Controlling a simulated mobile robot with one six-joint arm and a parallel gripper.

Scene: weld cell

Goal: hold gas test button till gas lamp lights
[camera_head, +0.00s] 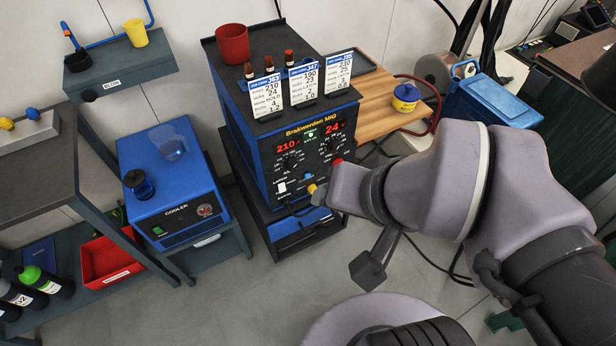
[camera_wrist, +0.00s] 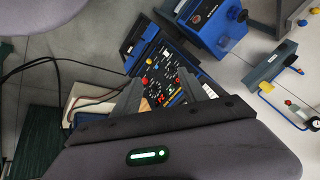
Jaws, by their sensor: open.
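The blue Brakwerden MIG welder (camera_head: 264,150) stands left of my arm in the head view. Its dark front panel shows red readings of 210 and 24, a small lit green-white light (camera_head: 311,134), knobs, a white rocker switch and a small blue button (camera_head: 309,176). Labels for gas test button and gas lamp are too small to read. In the wrist view the panel (camera_wrist: 168,62) appears turned, beyond my gripper (camera_wrist: 160,98). The two grey fingers are apart, with nothing seen held between them. In the head view my wrist is near the panel's lower right and the fingertips are unclear.
Three price-like cards (camera_head: 302,82) and a red cup (camera_head: 232,43) stand on the welder. A blue cooler (camera_head: 172,185) is to its left. A wooden bench (camera_head: 375,105) is behind right. Cables hang near my arm. Grey floor in front is clear.

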